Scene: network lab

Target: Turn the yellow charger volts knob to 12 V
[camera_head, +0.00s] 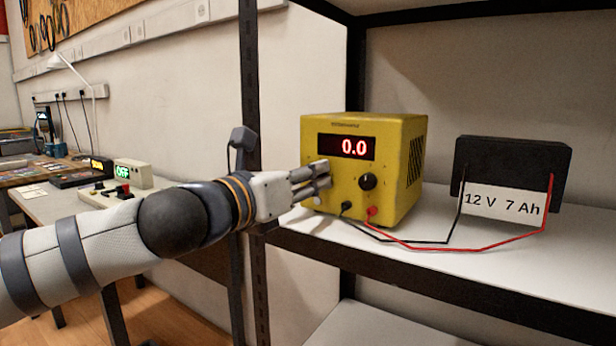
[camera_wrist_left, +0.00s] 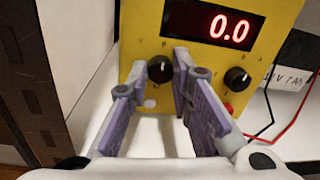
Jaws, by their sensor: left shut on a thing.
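The yellow charger (camera_head: 390,130) stands on the shelf, its red display (camera_head: 347,147) reading 0.0. My left gripper (camera_head: 325,180) reaches its front face from the left and hides the left knob in the head view. In the left wrist view, the volts knob (camera_wrist_left: 160,70) is a black round knob at the left of the panel. The left gripper (camera_wrist_left: 160,66) is shut on it, one finger on each side. The knob's exact setting is too small to read. A second black knob (camera_head: 369,181) to its right is free. My right gripper is out of view.
A black battery (camera_head: 512,165) labelled 12 V 7 Ah stands right of the charger. Red and black leads (camera_head: 455,247) run between them over the white shelf (camera_head: 585,240). A dark shelf post (camera_head: 250,110) stands close to my left wrist.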

